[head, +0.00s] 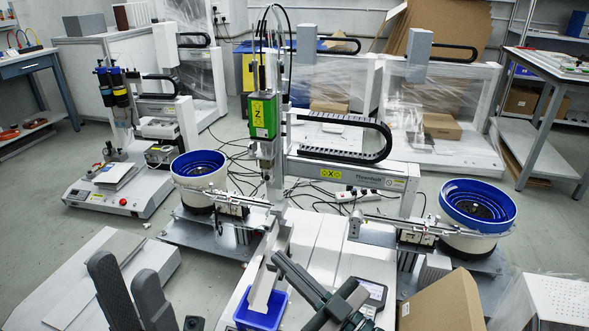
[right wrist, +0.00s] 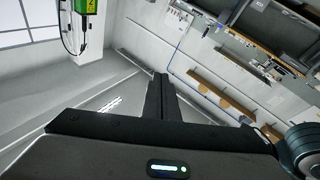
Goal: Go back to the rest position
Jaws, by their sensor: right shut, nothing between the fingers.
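My left gripper (head: 124,266) is at the bottom left of the head view, with its two dark fingers pointing up and apart, and nothing between them. My right gripper (head: 280,259) reaches in from the bottom of the head view, pointing up and left, above the white machine bed and just right of the blue bin (head: 250,319). Its fingers are together and empty. In the right wrist view the closed fingers (right wrist: 160,80) also show, with nothing held. The gantry screwdriver (head: 264,116) with its green Z unit stands upright behind the grippers.
Screw feeders with blue bowls stand left (head: 199,163) and right (head: 478,203) of the gantry. A cardboard box (head: 442,304) is at the bottom right. A white slanted chute (head: 264,285) leads down to the blue bin.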

